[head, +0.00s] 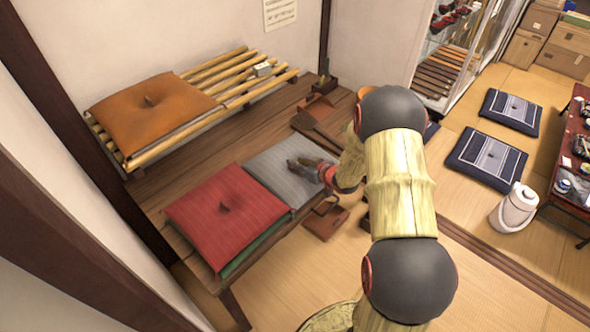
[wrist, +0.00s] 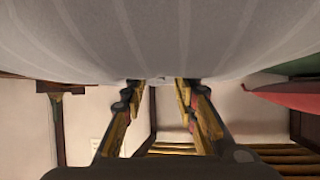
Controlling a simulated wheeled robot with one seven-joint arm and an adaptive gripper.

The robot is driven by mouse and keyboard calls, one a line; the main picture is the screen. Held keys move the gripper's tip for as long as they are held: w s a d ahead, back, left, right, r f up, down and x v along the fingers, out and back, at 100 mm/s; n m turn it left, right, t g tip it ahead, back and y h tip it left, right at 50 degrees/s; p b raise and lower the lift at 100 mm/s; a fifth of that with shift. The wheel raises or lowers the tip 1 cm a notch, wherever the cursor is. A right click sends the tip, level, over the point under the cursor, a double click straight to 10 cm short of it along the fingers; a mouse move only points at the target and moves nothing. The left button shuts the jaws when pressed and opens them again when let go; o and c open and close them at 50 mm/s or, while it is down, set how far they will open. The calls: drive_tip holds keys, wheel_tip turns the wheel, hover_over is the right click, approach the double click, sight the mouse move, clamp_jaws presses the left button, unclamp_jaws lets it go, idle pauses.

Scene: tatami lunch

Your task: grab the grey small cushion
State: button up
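The grey small cushion (head: 268,170) lies on the dark wooden bench, right beside the red cushion. My gripper (head: 300,163) is over its middle, coming in from the right and hiding part of it. In the wrist view the pale striped cushion (wrist: 160,35) fills the top. There my gripper's two fingers (wrist: 158,86) stand apart, tips at the cushion's surface, with its small centre tuft between them. The gripper is open; whether the tips touch the cloth I cannot tell.
The red cushion (head: 224,212) lies on a green one (head: 256,248) at the bench's front left. An orange cushion (head: 150,112) lies on a bamboo rack (head: 235,78) behind. Brown wooden pieces (head: 318,112) stand beyond the grey cushion. A wall runs along the left.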

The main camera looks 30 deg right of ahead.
clamp_jaws()
drive_tip(key=shift+r, duration=0.1)
idle(0.8)
